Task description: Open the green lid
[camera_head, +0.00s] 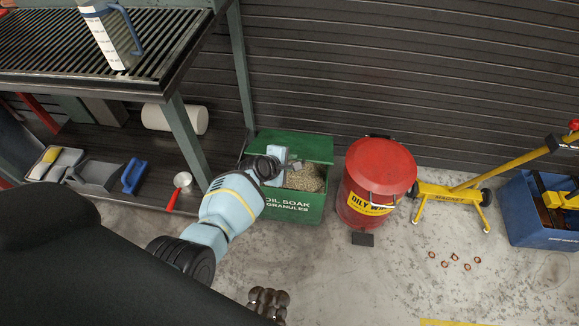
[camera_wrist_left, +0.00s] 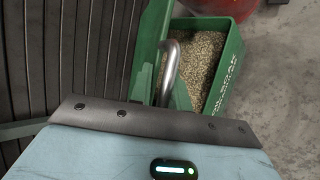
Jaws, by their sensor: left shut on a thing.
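The green bin (camera_head: 290,208), lettered "OIL SOAK GRANULES", stands on the floor against the slatted wall. Its green lid (camera_head: 307,145) is raised at the back, and beige granules (camera_head: 305,178) show inside. My left gripper (camera_head: 290,166) is at the lid, over the left part of the opening, and is shut on the lid's handle. In the left wrist view the silver bent handle (camera_wrist_left: 171,66) stands on the lid (camera_wrist_left: 148,50), with granules (camera_wrist_left: 205,60) to its right. My wrist hides the fingertips there.
A red "OILY WASTE" can (camera_head: 378,180) stands just right of the bin. A bench (camera_head: 150,85) with a lower shelf is on the left. A yellow wheeled magnet tool (camera_head: 455,190) and a blue crate (camera_head: 535,235) are at the right. The front floor is mostly clear.

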